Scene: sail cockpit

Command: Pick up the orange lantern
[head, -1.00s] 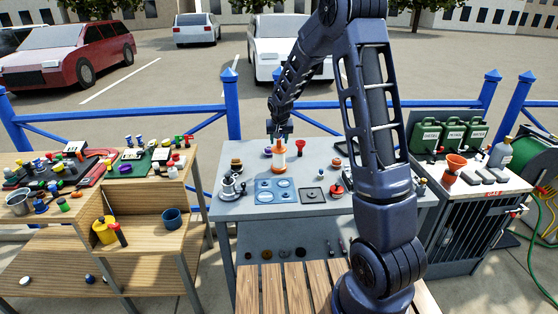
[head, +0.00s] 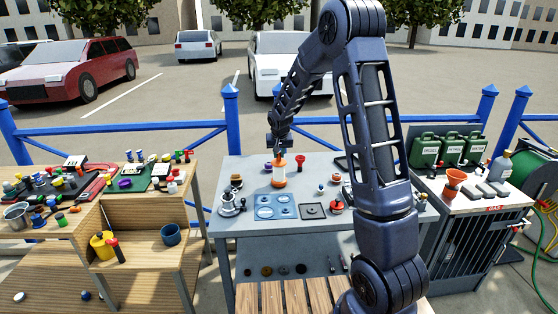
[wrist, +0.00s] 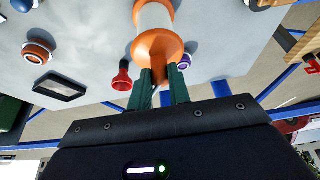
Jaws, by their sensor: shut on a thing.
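The orange lantern (head: 279,173), with a pale middle between orange ends, stands upright over the grey table (head: 240,178), behind a blue mat. I cannot tell whether its base touches the table. My gripper (head: 279,150) comes down on its top from above. In the wrist view, the lantern's orange cap (wrist: 158,50) sits at the fingertips, and both dark green fingers of my gripper (wrist: 161,76) are shut on its narrow top part.
A red flared piece (wrist: 122,76) and a purple-topped piece (wrist: 184,49) stand close beside the lantern. A blue fence (head: 232,115) runs behind the table.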

